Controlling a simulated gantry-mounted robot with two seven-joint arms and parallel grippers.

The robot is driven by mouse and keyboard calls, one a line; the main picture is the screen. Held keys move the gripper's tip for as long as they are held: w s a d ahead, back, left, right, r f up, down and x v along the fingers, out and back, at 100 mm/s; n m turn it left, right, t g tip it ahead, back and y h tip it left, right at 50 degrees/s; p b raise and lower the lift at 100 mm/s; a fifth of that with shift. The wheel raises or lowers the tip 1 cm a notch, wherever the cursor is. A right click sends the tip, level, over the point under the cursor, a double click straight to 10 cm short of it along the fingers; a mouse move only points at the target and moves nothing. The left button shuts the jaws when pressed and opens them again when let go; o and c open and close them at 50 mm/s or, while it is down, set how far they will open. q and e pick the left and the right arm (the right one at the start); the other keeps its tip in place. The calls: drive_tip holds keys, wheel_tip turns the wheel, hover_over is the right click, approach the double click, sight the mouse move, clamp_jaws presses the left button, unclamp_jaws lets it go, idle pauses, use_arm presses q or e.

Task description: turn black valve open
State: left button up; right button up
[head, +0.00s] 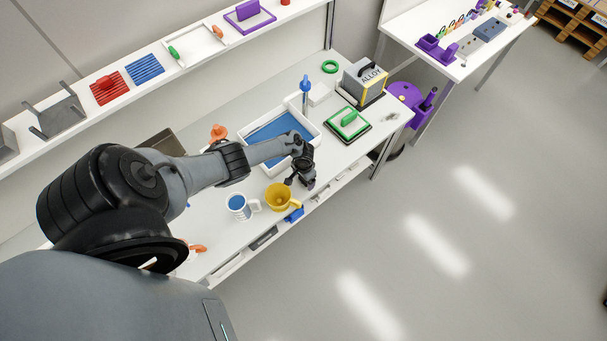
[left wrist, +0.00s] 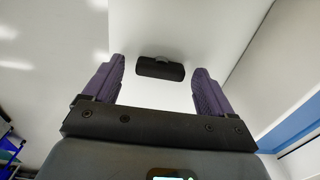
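A black rounded bar, which looks like the black valve's handle (left wrist: 160,68), lies crosswise on a white surface in the left wrist view. A small grey part shows at its upper edge. My left gripper (head: 300,182) is over the front edge of the white workbench in the head view. In the left wrist view its two purple fingers are wide apart, one on each side of the black bar, with gaps to it. I cannot tell how far the fingertips are from the white surface. The black valve cannot be made out in the head view. My right gripper is not in view.
On the workbench (head: 222,258), a yellow mug (head: 279,196) and a white mug (head: 238,205) stand left of the gripper. A white tray with a blue bottom (head: 275,131) lies behind it. The floor in front is clear.

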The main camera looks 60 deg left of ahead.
use_arm(q)
drive_tip(key=shift+r+p, duration=0.35)
drive_tip(key=shift+r, duration=0.15)
wheel_tip(320, 180, up, 10)
drive_tip(key=p, duration=0.4)
drive_tip(key=shift+f, duration=0.1)
